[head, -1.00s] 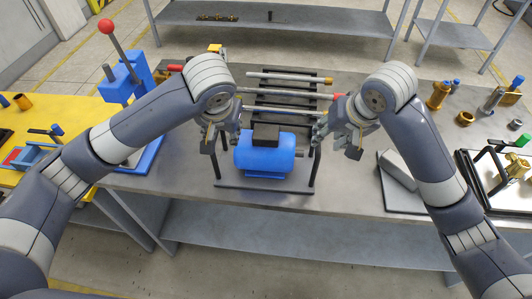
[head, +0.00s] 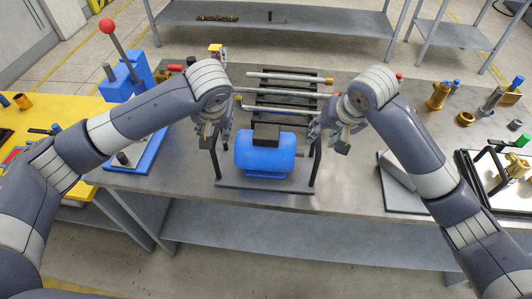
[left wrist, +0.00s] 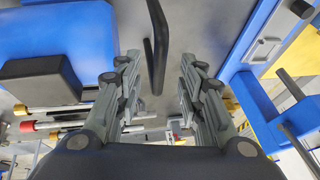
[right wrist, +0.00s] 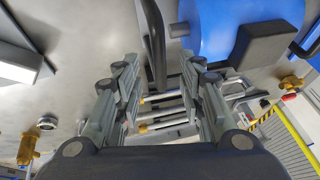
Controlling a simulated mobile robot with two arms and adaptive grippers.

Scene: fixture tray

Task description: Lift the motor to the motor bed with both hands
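The blue motor (head: 265,153) with a black box on top sits on a dark plate (head: 262,186) with a black upright handle on each side. My left gripper (head: 212,137) is at the left handle (left wrist: 158,40). In the left wrist view its fingers (left wrist: 157,68) are apart with the handle between and beyond the tips. My right gripper (head: 328,137) is at the right handle (right wrist: 152,40). In the right wrist view its fingers (right wrist: 160,68) are also apart, with the handle between and beyond the tips. I cannot tell which fixture is the motor bed.
A rack of rods (head: 288,92) lies behind the motor. A blue press with a red-knobbed lever (head: 122,78) stands left. A grey block (head: 397,172) and a framed tray with brass parts (head: 500,185) are on the right. The table front is clear.

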